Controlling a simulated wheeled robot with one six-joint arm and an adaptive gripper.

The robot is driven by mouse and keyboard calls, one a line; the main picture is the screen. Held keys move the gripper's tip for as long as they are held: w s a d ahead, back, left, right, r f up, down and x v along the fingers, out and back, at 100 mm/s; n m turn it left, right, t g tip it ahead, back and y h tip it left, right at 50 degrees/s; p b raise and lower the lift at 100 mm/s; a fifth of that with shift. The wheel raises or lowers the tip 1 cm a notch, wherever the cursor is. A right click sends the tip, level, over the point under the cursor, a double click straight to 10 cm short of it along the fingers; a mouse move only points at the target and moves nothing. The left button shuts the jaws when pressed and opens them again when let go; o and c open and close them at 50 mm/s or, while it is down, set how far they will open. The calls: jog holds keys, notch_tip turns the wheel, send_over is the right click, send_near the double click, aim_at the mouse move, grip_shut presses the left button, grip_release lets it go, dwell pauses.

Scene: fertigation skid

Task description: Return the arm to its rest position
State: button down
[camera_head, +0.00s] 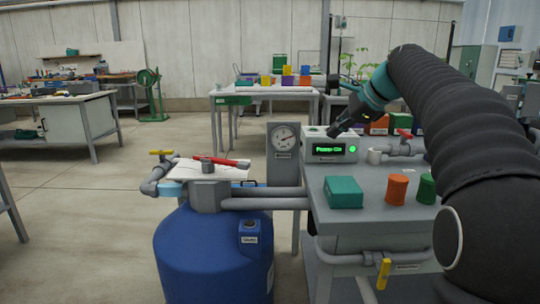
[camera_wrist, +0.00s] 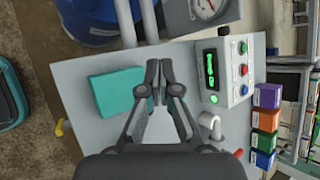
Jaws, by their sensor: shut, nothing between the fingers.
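My arm reaches in from the right of the head view, wrapped in a black ribbed sleeve. My gripper (camera_head: 336,130) is above the grey skid cabinet, close by the control box (camera_head: 330,151) with its lit green display. In the wrist view my gripper (camera_wrist: 159,88) has its fingertips together with nothing between them. The teal box (camera_wrist: 115,94) lies on the cabinet top beside the fingers, and it also shows in the head view (camera_head: 343,192). The control box with coloured buttons (camera_wrist: 226,70) is on the other side of the fingers.
An orange cylinder (camera_head: 397,188) and a green one (camera_head: 426,188) stand on the cabinet top. A blue tank (camera_head: 205,262) with pipes and a yellow-handled valve is at the left. A pressure gauge (camera_head: 284,138) stands behind. Open floor lies at the far left.

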jog(key=s+f+n+h, duration=0.2)
jog(key=s+f+n, duration=0.4)
jog(key=s, duration=0.6)
jog(key=s+f+n+h, duration=0.1)
jog(key=s+f+n, duration=0.5)
jog(key=s+f, duration=0.4)
jog(key=s+f+n+g+h, duration=0.1)
jog(key=s+f+n, duration=0.5)
jog(key=s, duration=0.8)
notch_tip(320, 180, down, 3)
jog(key=shift+s+a+f+h, duration=0.1)
jog(key=shift+s+a+h, duration=0.15)
jog(key=shift+h, duration=0.55)
